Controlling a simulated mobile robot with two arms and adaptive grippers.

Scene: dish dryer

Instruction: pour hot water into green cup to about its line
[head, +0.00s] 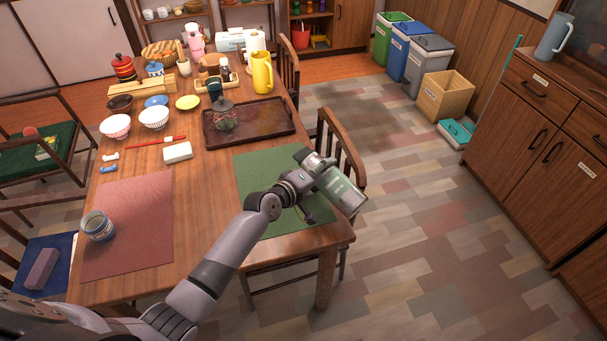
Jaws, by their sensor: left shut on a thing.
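My left gripper (304,195) is over the right part of the green mat (262,168), at the table's near right corner. It is shut on a tilted grey-green flask (341,188) with a dark-and-silver top at its upper left end. The flask's lower end reaches past the table's right edge. I cannot make out a green cup for certain; my gripper and the flask cover part of the mat. A patterned blue-grey cup (98,226) stands on the red mat (130,215) at the left. My right gripper is not in view.
A brown tray (270,117) with a small teapot (222,117) lies behind the green mat. A yellow pitcher (262,73), bowls and a white block (178,152) stand farther back and left. A chair (340,145) stands against the table's right side.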

